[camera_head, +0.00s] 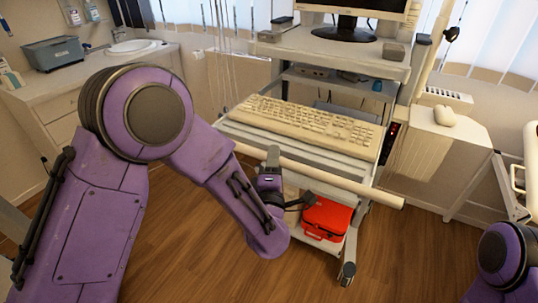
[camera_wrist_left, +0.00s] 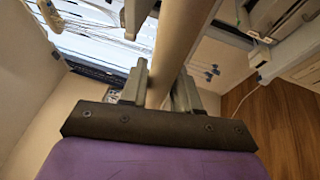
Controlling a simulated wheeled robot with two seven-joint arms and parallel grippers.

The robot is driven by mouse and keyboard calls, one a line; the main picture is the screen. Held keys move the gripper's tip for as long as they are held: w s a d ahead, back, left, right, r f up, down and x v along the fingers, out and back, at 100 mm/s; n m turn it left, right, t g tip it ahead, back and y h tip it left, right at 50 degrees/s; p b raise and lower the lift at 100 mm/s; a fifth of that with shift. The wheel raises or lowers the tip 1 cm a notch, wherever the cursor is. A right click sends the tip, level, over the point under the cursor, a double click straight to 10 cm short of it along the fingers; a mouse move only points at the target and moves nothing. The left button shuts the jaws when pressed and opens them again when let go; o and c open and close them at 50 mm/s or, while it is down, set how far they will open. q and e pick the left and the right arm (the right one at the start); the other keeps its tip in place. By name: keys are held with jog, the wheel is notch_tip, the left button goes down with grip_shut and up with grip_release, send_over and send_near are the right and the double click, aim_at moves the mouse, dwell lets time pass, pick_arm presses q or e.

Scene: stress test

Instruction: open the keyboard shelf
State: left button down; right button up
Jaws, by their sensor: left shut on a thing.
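The keyboard shelf (camera_head: 240,134) is part of a white wheeled cart, below the monitor platform. A beige keyboard (camera_head: 305,122) lies on it. The shelf juts out in front of the monitor platform. A long beige bar (camera_head: 340,181) runs along the shelf's front; how it joins the shelf is not clear. My left gripper (camera_head: 271,162) is shut on this bar, left of its middle. In the left wrist view the bar (camera_wrist_left: 180,40) passes between the two fingers of the left gripper (camera_wrist_left: 160,88). Of my right arm only a purple link shows; its gripper is out of view.
A monitor (camera_head: 355,8) stands on the cart top (camera_head: 300,42). A red case (camera_head: 327,218) sits on the cart's low shelf, above a caster (camera_head: 347,272). A counter with a grey bin (camera_head: 55,52) is at left, a white cabinet (camera_head: 440,150) at right. Wood floor is free in front.

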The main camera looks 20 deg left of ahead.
pick_arm(q)
jog(key=shift+s, duration=0.1)
jog(key=c, duration=0.9)
grip_release()
jog(key=b+v, duration=0.2)
jog(key=v, duration=0.8)
jog(key=shift+s+b, duration=0.2)
jog(key=shift+b, duration=0.15)
jog(key=shift+f, duration=0.15)
